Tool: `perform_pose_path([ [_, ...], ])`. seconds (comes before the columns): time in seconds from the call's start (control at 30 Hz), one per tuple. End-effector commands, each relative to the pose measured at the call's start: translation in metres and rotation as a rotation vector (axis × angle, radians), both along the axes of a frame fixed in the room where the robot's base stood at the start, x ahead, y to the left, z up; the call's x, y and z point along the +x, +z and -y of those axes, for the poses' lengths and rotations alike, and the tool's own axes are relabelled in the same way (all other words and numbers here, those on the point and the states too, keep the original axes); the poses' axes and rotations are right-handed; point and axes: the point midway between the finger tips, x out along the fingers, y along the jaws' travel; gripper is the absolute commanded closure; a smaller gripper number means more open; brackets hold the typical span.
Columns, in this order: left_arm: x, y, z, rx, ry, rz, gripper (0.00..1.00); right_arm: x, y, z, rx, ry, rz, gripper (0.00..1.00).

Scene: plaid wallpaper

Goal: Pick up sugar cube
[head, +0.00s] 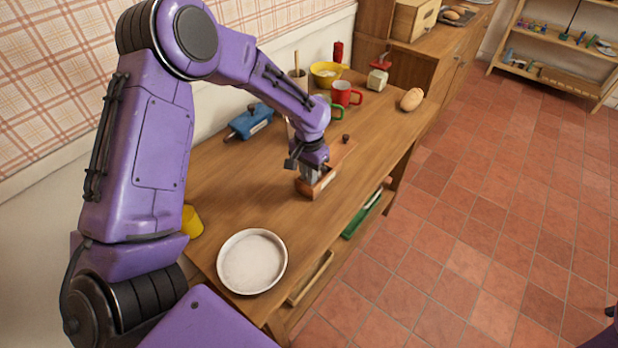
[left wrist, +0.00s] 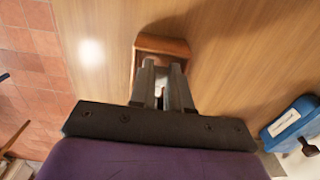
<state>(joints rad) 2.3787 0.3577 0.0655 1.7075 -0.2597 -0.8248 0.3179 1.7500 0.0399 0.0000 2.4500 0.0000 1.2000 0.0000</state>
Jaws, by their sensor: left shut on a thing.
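My left gripper (head: 312,174) reaches down into a small open wooden box (head: 318,187) on the wooden counter. The left wrist view also shows the box (left wrist: 162,44), with both fingers (left wrist: 160,82) inside it, close together. A small white piece, the sugar cube (left wrist: 158,100), shows between the fingers, which are shut on it. Most of the cube is hidden by the fingers, and in the head view it cannot be made out.
A round white-filled pan (head: 252,262) sits at the near end of the counter. A blue box (head: 250,122), a red mug (head: 346,94), a yellow bowl (head: 326,74) and a bread roll (head: 411,99) stand farther back. The counter right of the box is clear.

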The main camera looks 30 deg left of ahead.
Motion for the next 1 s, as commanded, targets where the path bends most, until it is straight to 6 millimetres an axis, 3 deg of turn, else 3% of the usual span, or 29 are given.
perform_pose_path([
  [0.07,0.001,0.015,0.001,0.001,-0.001,0.005,1.0,0.0,-0.007,0.0,0.0,0.0,0.0,0.51],
  [0.3,-0.001,0.077,0.054,0.004,-0.004,0.005,1.0,0.0,-0.011,0.0,0.0,0.0,0.0,0.51],
  [0.43,-0.004,0.091,0.094,0.004,-0.006,0.002,1.0,0.0,-0.017,0.0,0.0,0.0,0.0,0.51],
  [0.6,-0.005,0.106,0.126,0.002,-0.002,0.002,1.0,0.0,-0.019,0.0,0.0,0.0,0.0,0.51],
  [0.77,-0.006,0.112,0.139,0.0,0.0,0.0,1.0,0.0,-0.02,0.0,0.0,0.0,0.0,0.51],
  [1.0,-0.006,0.113,0.14,0.0,0.0,0.0,1.0,0.0,-0.019,0.0,0.0,0.0,0.0,0.51],
])
